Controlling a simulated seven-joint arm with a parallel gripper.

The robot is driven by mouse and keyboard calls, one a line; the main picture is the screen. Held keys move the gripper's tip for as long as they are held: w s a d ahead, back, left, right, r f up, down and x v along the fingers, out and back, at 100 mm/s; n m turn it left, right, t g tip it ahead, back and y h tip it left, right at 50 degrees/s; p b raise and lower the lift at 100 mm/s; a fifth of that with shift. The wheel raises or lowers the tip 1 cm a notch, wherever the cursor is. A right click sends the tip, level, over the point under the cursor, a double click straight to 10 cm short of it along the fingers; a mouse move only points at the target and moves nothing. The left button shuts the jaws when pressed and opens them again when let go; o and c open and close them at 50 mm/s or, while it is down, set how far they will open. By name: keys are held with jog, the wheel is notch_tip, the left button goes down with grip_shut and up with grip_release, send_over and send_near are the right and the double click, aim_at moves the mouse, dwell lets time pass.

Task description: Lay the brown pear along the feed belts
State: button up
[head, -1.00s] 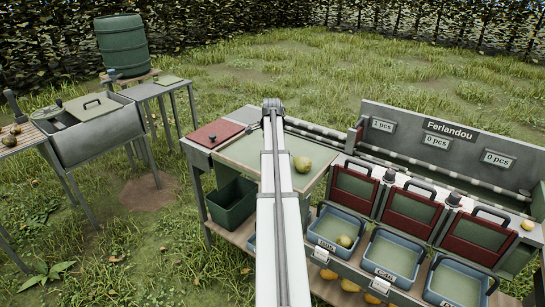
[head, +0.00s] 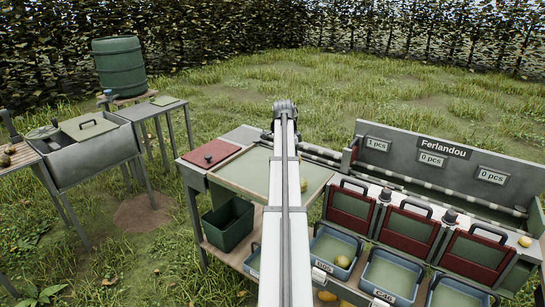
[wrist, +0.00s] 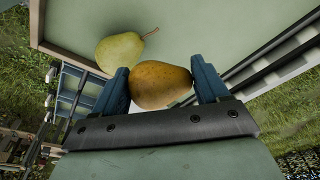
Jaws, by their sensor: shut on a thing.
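The brown pear (wrist: 160,85) is held crosswise between the two blue fingers of my gripper (wrist: 163,88) in the wrist view. The gripper is shut on it, above the green sorting table. In the head view my own arm hides the gripper and the brown pear. The feed belts (head: 436,189) run as striped, parallel strips in front of the grey sign board. Dark parallel rails, probably these belts, show at the right in the wrist view (wrist: 268,66), beside the held pear.
A yellow-green pear (wrist: 120,52) lies on the sorting table (head: 240,172), partly behind my arm in the head view (head: 303,185). Red flaps (head: 406,228) and blue labelled crates (head: 391,275) stand in front of the belts. A green bin (head: 228,224) is below the table.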

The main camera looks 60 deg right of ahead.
jog(key=shift+g+h, duration=0.5)
jog(key=s+d, duration=0.2)
jog(key=d, duration=0.1)
jog(key=s+d+f, duration=0.1)
jog(key=s+d, duration=0.1)
jog(key=d, duration=0.2)
jog(key=s+d+f, duration=0.1)
jog(key=s+d, duration=0.1)
jog(key=d, duration=0.1)
jog(key=shift+s+d+f, duration=0.2)
jog(key=shift+s+d, duration=0.05)
jog(key=shift+d, duration=0.05)
jog(key=shift+n+h, duration=0.6)
jog(key=shift+n, duration=0.3)
jog(key=d, duration=0.5)
jog(key=shift+d+r, duration=0.1)
jog(key=shift+d, duration=0.05)
jog(key=w+d+r+n+t+h, duration=0.1)
jog(key=d+r+n+t+h, duration=0.1)
jog(key=d+n, duration=0.4)
jog(key=shift+w+d+r+n+t+h, duration=0.15)
jog(key=shift+w+r+n+t+h, duration=0.25)
jog(key=shift+h, duration=0.3)
jog(key=shift+s, duration=0.1)
jog(key=shift+f, duration=4.1)
